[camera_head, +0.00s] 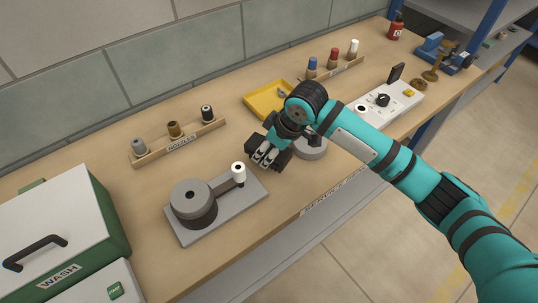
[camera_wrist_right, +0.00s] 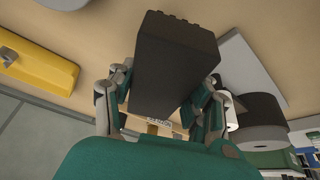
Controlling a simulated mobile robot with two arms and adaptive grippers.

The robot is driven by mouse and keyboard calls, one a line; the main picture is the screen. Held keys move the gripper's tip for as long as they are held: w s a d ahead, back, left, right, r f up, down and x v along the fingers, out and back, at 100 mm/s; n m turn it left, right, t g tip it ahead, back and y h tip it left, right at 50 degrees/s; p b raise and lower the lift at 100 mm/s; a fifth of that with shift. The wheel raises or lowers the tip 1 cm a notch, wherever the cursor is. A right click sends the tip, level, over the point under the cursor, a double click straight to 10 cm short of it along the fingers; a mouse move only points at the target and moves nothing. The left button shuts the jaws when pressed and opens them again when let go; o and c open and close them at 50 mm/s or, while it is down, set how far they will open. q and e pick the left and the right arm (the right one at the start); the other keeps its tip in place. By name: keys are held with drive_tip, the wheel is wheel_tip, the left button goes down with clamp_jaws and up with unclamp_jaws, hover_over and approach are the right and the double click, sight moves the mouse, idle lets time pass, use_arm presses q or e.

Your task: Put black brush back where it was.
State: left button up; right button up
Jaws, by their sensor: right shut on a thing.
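My right gripper (camera_head: 268,152) is shut on a black block-shaped thing, likely the black brush (camera_wrist_right: 175,62). In the right wrist view it sits between the fingers (camera_wrist_right: 163,100), with its broad dark face toward the camera. In the head view the gripper hides part of it. It is above the middle of the bench, right of the grey plate with the drum (camera_head: 225,215) and in front of the yellow tray (camera_head: 258,105). I cannot tell if the block touches the bench. My left gripper is out of view.
A nozzle rack (camera_head: 160,153) stands at the back left, a rack of coloured bottles (camera_head: 348,68) at the back. A round grey disc (camera_head: 313,150) lies just right of the gripper. A white control panel (camera_head: 395,103) is further right; a wash box (camera_head: 60,235) is at the left.

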drive_tip(key=shift+f+p, duration=0.45)
drive_tip(key=shift+f, duration=1.25)
drive_tip(key=shift+f, duration=0.2)
drive_tip(key=o, duration=1.1)
drive_tip(key=b+v, duration=0.1)
drive_tip(key=v, duration=1.1)
drive_tip(key=shift+r, duration=0.2)
